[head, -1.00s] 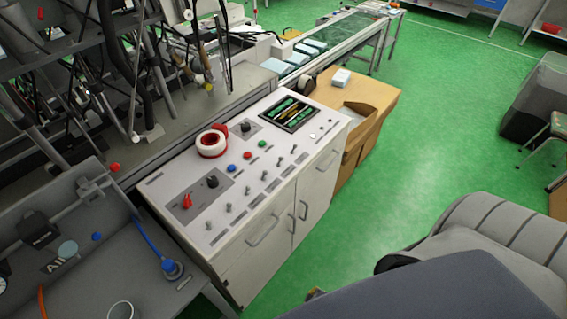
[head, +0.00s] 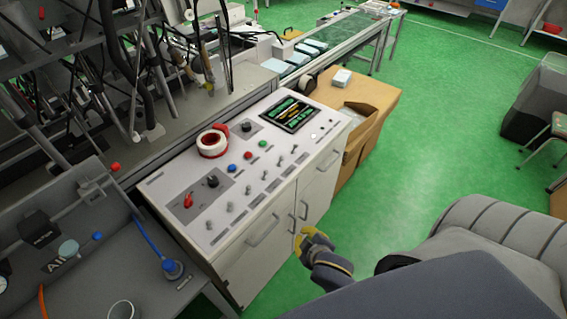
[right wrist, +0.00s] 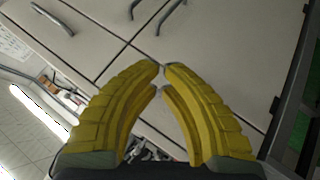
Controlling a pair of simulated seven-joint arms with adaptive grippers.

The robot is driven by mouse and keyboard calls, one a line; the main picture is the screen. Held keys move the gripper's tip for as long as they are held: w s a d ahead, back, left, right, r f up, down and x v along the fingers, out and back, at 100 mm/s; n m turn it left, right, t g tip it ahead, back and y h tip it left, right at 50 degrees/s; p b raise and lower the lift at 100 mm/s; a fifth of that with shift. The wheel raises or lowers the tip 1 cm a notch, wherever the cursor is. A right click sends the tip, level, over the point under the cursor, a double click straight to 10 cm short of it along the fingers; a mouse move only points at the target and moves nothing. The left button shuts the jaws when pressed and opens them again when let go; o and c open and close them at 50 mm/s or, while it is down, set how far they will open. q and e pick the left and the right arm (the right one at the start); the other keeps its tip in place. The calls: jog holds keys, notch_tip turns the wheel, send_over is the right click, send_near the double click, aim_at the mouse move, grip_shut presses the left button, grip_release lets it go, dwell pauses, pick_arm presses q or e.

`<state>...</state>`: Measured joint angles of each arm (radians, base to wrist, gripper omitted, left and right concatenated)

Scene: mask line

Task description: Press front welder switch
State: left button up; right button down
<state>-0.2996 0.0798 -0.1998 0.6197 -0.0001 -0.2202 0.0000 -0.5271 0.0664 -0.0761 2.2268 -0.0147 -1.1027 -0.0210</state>
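The control panel (head: 285,160) is the sloped white top of a cabinet, in the middle of the head view. A row of several small metal toggle switches (head: 247,190) runs along its front edge. The labels are too small to read, so I cannot tell which is the front welder switch. My right gripper (head: 309,244) has yellow fingers and is in front of the cabinet doors, lower right of the panel and apart from the switches. In the right wrist view its fingertips (right wrist: 162,70) meet with nothing between them, facing the cabinet doors (right wrist: 145,40). My left gripper is not in view.
Door handles (head: 262,231) stick out from the cabinet front. A cardboard box (head: 357,135) stands to the right.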

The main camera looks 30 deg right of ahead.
aim_at(282, 158)
jog(key=w+r+m+t, duration=0.2)
jog(key=w+t, duration=0.1)
jog(key=w+r+m+t, duration=0.2)
jog(key=w+t, duration=0.1)
jog(key=w+r+m+t, duration=0.2)
jog(key=w+m+t, duration=0.1)
jog(key=w, duration=0.1)
jog(key=shift+a+r, duration=0.15)
jog(key=shift+a, duration=0.25)
jog(key=shift+s+d+r+m+t+h, duration=0.25)
jog(key=shift+d+m+t+h, duration=0.2)
jog(key=shift+m, duration=0.2)
jog(key=shift+s+d+r+m+t+h, duration=0.15)
jog(key=shift+d+r+m+t+h, duration=0.15)
jog(key=shift+m+h, duration=0.35)
jog(key=shift+s+d+r+m+t+h, duration=0.25)
jog(key=shift+m+t+h, duration=0.2)
jog(key=shift+m, duration=0.25)
jog(key=shift+w, duration=0.15)
jog(key=x, duration=1.3)
jog(key=shift+w+d+r, duration=0.1)
jog(key=shift+w+d, duration=0.05)
jog(key=shift+w, duration=0.2)
